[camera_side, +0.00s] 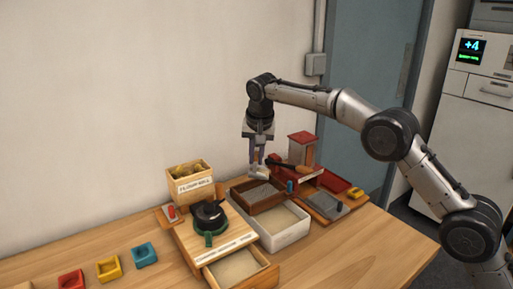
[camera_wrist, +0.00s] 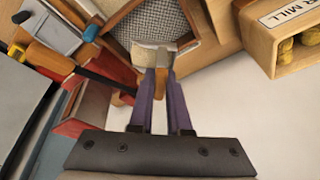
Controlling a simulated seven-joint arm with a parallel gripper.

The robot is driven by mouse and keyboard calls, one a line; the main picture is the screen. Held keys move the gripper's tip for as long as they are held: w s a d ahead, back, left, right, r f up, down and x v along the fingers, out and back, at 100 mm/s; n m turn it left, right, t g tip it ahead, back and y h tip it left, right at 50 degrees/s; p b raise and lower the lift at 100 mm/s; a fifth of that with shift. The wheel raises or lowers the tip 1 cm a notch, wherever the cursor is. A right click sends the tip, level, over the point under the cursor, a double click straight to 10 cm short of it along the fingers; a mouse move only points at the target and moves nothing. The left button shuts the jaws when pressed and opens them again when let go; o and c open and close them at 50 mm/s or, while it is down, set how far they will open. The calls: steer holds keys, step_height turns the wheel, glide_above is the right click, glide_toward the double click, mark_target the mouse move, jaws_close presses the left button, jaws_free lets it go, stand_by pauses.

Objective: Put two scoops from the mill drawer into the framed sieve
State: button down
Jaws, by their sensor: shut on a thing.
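My gripper (camera_side: 258,165) is shut on the handle of a small scoop (camera_side: 257,173), above the framed sieve (camera_side: 238,195). In the wrist view the gripper fingers (camera_wrist: 160,88) pinch the scoop's orange-brown handle. The scoop's pale metal head (camera_wrist: 156,47) lies over the near edge of the sieve's grey mesh (camera_wrist: 163,24); a cream patch shows at it, but I cannot tell how much flour it holds. The sieve has a brown wooden frame and its visible mesh looks bare. The mill drawer (camera_side: 266,277) is pulled open at the front, with cream flour inside.
The sieve sits at a white tray (camera_side: 297,232). The mill (camera_side: 220,243) bears a black-topped crank and a hopper (camera_side: 195,185) of chestnuts. Coloured small trays (camera_side: 108,268) lie left.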

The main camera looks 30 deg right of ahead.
mark_target(267, 176)
steer(key=shift+s+d+f+t+y, duration=0.45)
steer(key=shift+d+f+t+y, duration=0.1)
steer(key=shift+f+y, duration=0.2)
steer(key=shift+s+d+m+t+y, duration=0.25)
steer(key=shift+s+d+t+y, duration=0.15)
steer(key=shift+d+t+y, duration=0.25)
steer(key=shift+s+d+m+t+y, duration=0.2)
steer(key=shift+s+d+t+y, duration=0.25)
steer(key=shift+t+y, duration=0.35)
steer(key=shift+s+d+m+t+y, duration=0.25)
steer(key=shift+s+d+t+y, duration=0.25)
steer(key=shift+y, duration=0.4)
steer(key=shift+w, duration=0.1)
steer(key=shift+w+a+n+g+h, duration=0.3)
steer(key=shift+w+a+g+h, duration=0.45)
steer(key=shift+a+g+h, duration=0.3)
steer(key=shift+w+a+f+n+g+h, duration=0.15)
steer(key=shift+w+a+g+h, duration=0.2)
steer(key=shift+h, duration=0.25)
steer(key=shift+w+a+r+n+g+h, duration=0.15)
steer(key=shift+w+a+g+h, duration=0.2)
steer(key=shift+h, duration=0.2)
steer(key=shift+w+a+r+g+h, duration=0.25)
steer(key=shift+a+r+g+h, duration=0.15)
steer(key=shift+r+g+h, duration=0.35)
steer(key=shift+f, duration=0.1)
